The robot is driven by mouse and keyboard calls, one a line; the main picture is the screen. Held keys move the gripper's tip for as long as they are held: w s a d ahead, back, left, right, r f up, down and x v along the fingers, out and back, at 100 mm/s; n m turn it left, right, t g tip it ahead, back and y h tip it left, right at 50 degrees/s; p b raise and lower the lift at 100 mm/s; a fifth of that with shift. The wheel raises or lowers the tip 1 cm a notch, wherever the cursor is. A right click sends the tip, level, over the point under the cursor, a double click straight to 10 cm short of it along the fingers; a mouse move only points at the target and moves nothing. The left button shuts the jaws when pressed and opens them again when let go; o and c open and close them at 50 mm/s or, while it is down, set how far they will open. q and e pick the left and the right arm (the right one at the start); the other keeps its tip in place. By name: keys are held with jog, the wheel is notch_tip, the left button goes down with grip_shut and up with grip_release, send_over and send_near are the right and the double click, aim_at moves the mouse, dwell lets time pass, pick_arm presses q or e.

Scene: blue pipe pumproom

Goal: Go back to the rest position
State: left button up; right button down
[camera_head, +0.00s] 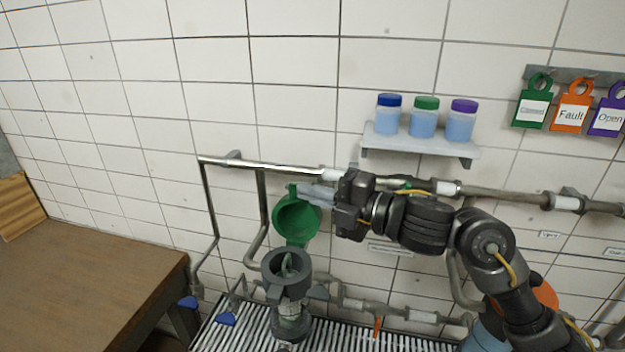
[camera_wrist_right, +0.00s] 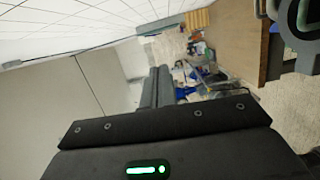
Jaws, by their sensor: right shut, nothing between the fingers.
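My right gripper (camera_head: 318,194) reaches in from the right in the head view. Its fingers point left and are shut with nothing between them. The fingertips are beside the upper part of an open green round lid (camera_head: 296,220); I cannot tell whether they touch it. The lid stands up above a grey ring-shaped pipe opening (camera_head: 287,268). In the right wrist view the dark fingers (camera_wrist_right: 160,88) lie close together, and part of the grey ring fitting shows at the top right. My left gripper is not in view.
A pipe (camera_head: 265,166) runs along the tiled wall behind my right gripper. A shelf (camera_head: 425,143) with three blue jars is above the arm. Green, orange and purple tags (camera_head: 572,103) hang at the upper right. A brown table (camera_head: 85,285) is at the left, its top clear.

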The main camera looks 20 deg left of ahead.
jog(key=s+d+r+p, duration=0.1)
jog(key=s+r+p, duration=0.1)
jog(key=s, duration=0.2)
jog(key=w+d+f+m+t+h, duration=0.1)
jog(key=d+f+m+t+h, duration=0.9)
jog(key=d+f+m, duration=1.15)
jog(key=s+d+f+m+g+h, duration=0.45)
jog(key=s+d+f, duration=0.35)
jog(key=s+f, duration=0.35)
jog(key=s+d+f+m+g+h, duration=0.3)
jog(key=s+d+f+m+g, duration=0.3)
jog(key=s+d+f, duration=0.5)
jog(key=s+a+f+b, duration=0.2)
jog(key=f+b, duration=0.2)
jog(key=f, duration=1.3)
jog(key=s+a+f+b, duration=0.15)
jog(key=f+b, duration=0.35)
jog(key=f, duration=1.1)
jog(key=s+d+f+g+b, duration=0.1)
jog(key=s+f+b, duration=0.1)
jog(key=s+f, duration=0.6)
jog(key=s+d+f+n+g+b, duration=0.1)
jog(key=s+d+f+b, duration=0.1)
jog(key=s+f, duration=0.6)
notch_tip(320, 180, down, 4)
jog(key=shift+s+f+b, duration=0.1)
jog(key=shift+s+b, duration=0.15)
jog(key=shift+b, duration=0.4)
